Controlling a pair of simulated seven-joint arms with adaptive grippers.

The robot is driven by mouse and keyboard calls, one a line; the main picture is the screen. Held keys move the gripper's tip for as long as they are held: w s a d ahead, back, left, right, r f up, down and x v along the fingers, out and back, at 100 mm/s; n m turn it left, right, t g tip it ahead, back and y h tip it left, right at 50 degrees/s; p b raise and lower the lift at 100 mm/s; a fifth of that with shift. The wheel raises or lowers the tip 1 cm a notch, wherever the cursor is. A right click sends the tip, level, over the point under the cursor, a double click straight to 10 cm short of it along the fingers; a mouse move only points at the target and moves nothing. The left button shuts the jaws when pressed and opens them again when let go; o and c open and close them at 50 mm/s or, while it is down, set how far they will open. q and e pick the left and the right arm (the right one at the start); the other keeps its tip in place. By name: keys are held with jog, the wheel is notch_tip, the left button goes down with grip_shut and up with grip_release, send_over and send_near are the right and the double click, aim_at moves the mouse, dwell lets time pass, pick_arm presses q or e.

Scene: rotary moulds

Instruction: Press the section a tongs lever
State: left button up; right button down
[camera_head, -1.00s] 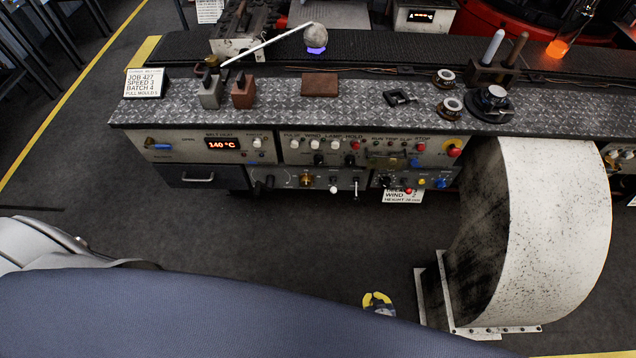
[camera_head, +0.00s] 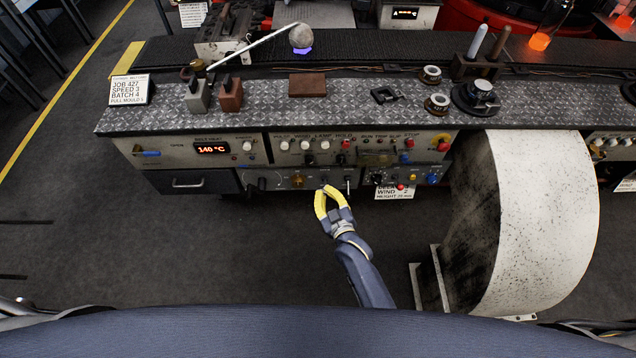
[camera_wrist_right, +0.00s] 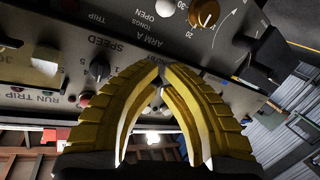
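The control panel (camera_head: 270,181) on the front of the bench carries several levers and knobs. In the right wrist view, upside-down lettering reads ARM A, beside OPEN, with a white-tipped lever (camera_wrist_right: 166,8) close by; it appears to be the section A tongs lever. In the head view my right gripper hides it. My right gripper (camera_head: 322,192), with yellow fingers, is at the lower panel row, its tips together. In the right wrist view the fingertips (camera_wrist_right: 160,72) are close to the ARM A lettering; contact cannot be told. My left gripper is not in view.
A brass knob (camera_head: 298,181) sits left of my right gripper, and a small lever (camera_head: 347,185) close to its right. A large white curved duct (camera_head: 535,215) stands to the right. The floor (camera_head: 200,255) left of my right arm is clear.

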dwell(0.3)
jog(key=w+a+f, duration=0.1)
jog(key=w+f, duration=0.3)
jog(key=w, duration=0.2)
jog(key=shift+w+a+f, duration=0.15)
jog(key=shift+w+a, duration=0.05)
jog(key=shift+w, duration=0.2)
dwell(0.5)
jog(key=shift+d, duration=0.1)
